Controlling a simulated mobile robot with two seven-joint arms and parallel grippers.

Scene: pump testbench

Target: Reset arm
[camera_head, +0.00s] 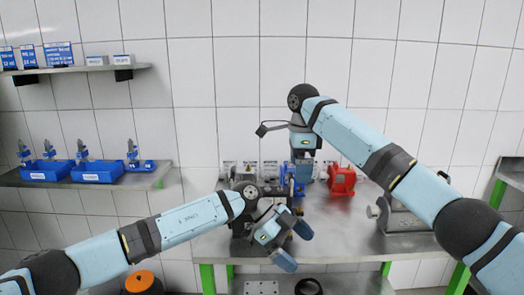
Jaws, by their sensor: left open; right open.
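My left gripper (294,246) reaches in from the lower left, over the front part of the metal bench (340,243). Its two blue fingers are spread apart, with nothing seen between them. My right gripper (303,178) hangs from the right arm and points down above the back of the bench, in front of a blue pump part (289,183). It looks empty, but its fingers are small and partly merge with the parts behind. The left wrist hides some of the dark testbench equipment (238,177).
A red pump part (341,181) stands just right of my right gripper. A grey metal device (405,222) sits at the bench's right. Blue bins (97,176) rest on a left wall shelf, with boxes (58,54) on the shelf above. The bench middle is clear.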

